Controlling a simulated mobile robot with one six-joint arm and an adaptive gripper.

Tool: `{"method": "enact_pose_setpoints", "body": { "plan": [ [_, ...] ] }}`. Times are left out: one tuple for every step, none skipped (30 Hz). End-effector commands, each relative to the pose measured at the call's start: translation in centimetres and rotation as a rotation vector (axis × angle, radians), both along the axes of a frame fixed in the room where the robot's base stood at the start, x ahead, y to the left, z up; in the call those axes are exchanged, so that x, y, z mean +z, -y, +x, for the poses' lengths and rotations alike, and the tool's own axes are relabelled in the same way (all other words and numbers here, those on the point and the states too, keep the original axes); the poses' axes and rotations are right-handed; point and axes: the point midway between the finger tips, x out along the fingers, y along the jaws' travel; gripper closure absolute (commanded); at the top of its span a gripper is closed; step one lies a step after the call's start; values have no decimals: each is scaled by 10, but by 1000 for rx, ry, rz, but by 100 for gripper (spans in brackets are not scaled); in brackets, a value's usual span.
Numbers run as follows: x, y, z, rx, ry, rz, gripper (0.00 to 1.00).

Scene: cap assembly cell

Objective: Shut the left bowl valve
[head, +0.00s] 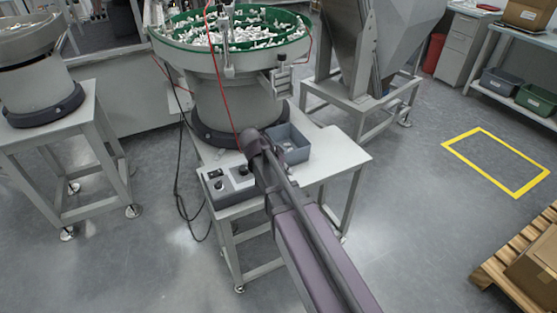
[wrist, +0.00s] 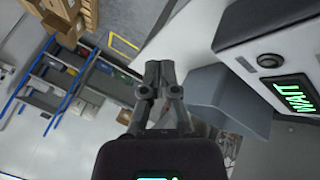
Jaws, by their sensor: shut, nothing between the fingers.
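My gripper (wrist: 159,70) is shut and empty in the wrist view, its two dark fingertips together. In the head view my arm reaches over the table of the middle feeder, and the wrist hides the fingers. The middle bowl feeder (head: 235,62) has a green-lined bowl full of small white parts. Another bowl feeder (head: 38,80) stands at the left edge, its bowl cut off by the frame. I cannot make out a valve handle on either. A thin red hose runs down in front of the middle feeder.
A control box (head: 217,190) sits at the table's front left; a box with a knob and a green "WAIT" display (wrist: 295,95) fills the wrist view's right. A grey bin (head: 289,146) is beside my wrist. Black cables hang left of the table.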

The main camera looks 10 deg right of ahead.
Motion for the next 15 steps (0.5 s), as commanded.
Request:
{"method": "enact_pose_setpoints", "body": {
  "plan": [
    [-13,8,-16,29,-36,40,100],
    [-19,11,-23,53,-61,69,100],
    [-28,15,-32,90,-94,109,100],
    [-34,17,-40,119,-117,142,100],
    [-40,20,-48,150,-141,176,100],
    [-48,22,-58,193,-169,221,100],
    [-53,24,-65,224,-187,254,100],
    [-58,25,-72,257,-203,287,100],
    [-64,26,-81,301,-222,329,100],
    [-68,27,-88,334,-233,360,100],
    [-72,27,-94,366,-242,390,100],
    [-76,28,-101,407,-251,425,100],
    [-79,28,-106,436,-256,450,100],
    [-81,27,-111,462,-261,472,100],
    [-84,27,-116,496,-264,499,100]
  ]
}}
